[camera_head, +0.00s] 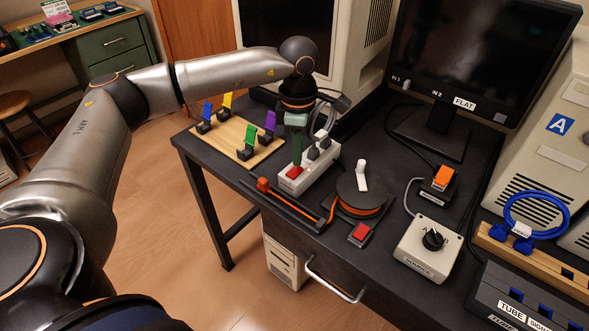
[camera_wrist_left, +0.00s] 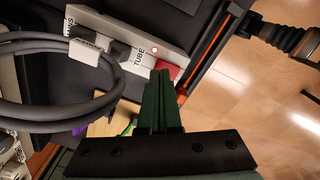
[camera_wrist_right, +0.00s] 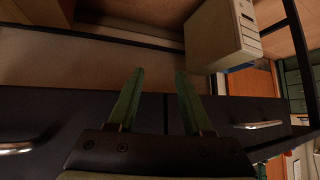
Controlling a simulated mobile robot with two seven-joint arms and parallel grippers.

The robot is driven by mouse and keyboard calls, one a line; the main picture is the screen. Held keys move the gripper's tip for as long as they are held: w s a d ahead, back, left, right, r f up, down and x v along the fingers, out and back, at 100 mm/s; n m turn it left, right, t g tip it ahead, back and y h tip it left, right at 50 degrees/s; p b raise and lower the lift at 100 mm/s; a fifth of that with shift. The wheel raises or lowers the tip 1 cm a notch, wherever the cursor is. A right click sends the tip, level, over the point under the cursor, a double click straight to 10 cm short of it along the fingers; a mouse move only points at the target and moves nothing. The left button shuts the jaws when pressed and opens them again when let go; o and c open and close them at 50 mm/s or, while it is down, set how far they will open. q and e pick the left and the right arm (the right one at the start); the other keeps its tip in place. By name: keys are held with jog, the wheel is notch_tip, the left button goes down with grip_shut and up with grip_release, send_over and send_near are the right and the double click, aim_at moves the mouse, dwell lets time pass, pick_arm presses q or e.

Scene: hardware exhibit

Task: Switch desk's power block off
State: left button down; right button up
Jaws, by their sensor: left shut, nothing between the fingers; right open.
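The power block (camera_head: 318,170) is a white strip on the dark desk, with plugs in its far part and a red rocker switch (camera_head: 293,173) at its near end. The left wrist view also shows the block (camera_wrist_left: 118,36) and the red switch (camera_wrist_left: 170,72). My left gripper (camera_head: 297,160) is shut and empty, its green fingers pointing down at the switch end. In the left wrist view its tips (camera_wrist_left: 161,74) overlap the edge of the red switch; I cannot tell whether they touch. My right gripper (camera_wrist_right: 160,72) is open and empty, away from the block.
A board with coloured clips (camera_head: 240,140) lies left of the block. An orange cable reel (camera_head: 360,196) and a source box (camera_head: 430,247) stand to the right. A monitor (camera_head: 470,60) is behind. The right wrist view shows a drawer handle (camera_wrist_right: 258,125).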

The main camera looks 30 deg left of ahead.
aim_at(297, 168)
dwell(0.3)
pick_arm(q)
jog(key=shift+s+f+b, duration=0.1)
jog(key=shift+f+b, duration=0.6)
jog(key=shift+f, duration=0.35)
dwell(0.3)
jog(key=shift+r+p, duration=0.7)
jog(key=shift+r, duration=0.1)
jog(key=shift+r+p, duration=2)
jog(key=shift+r, duration=0.8)
